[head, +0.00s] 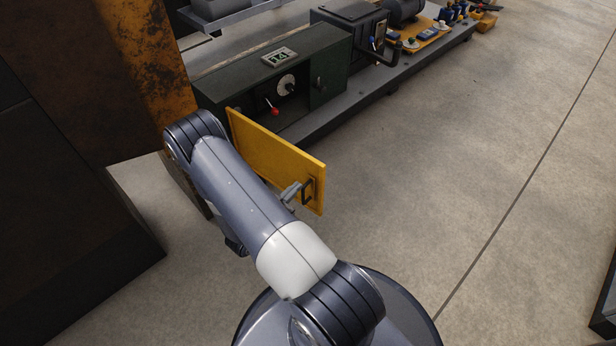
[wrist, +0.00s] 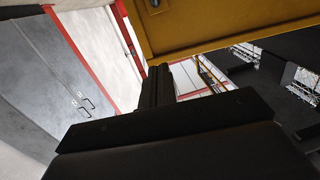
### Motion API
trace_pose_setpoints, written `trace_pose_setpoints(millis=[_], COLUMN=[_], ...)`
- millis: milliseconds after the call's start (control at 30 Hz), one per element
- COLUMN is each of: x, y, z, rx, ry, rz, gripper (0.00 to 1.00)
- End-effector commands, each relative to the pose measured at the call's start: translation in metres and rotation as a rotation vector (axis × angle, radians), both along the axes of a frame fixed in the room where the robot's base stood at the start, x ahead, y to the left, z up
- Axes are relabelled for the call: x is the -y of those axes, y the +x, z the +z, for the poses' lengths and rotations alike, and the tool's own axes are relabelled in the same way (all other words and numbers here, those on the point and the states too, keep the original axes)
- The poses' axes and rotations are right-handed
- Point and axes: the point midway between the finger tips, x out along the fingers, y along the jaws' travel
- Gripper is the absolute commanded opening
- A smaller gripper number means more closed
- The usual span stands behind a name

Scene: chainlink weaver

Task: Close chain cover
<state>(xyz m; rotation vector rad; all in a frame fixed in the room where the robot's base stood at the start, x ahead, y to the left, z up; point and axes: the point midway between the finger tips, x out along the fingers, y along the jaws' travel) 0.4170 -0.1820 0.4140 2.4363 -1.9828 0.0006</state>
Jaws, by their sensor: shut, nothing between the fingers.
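The chain cover is a flat yellow panel (head: 275,155) in the head view. It stands swung open, out from the dark green machine housing (head: 285,85), with the housing's front opening showing behind it. A dark handle (head: 308,190) sits near its free end. My gripper (head: 291,192) is at the cover's near face, close beside the handle. In the wrist view, the shut fingers (wrist: 157,86) reach the edge of the yellow cover (wrist: 225,28). Contact cannot be told for sure. My arm hides part of the cover's lower edge.
A grey machine base (head: 400,80) runs to the back right.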

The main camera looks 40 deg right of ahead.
Motion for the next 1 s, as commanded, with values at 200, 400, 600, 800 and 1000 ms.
trace_pose_setpoints(millis=[200,400,600,800,1000], x=[0.036,0.058,0.068,0.068,0.069], y=[0.006,0.012,0.014,0.014,0.014], z=[-0.002,-0.001,0.000,0.000,0.000], rx=[0.002,0.002,0.000,0.000,0.000], ry=[0.000,0.001,0.001,0.001,0.001], rz=[-0.005,-0.002,0.001,0.001,0.002], gripper=[0.00,0.00,0.00,0.00,0.00])
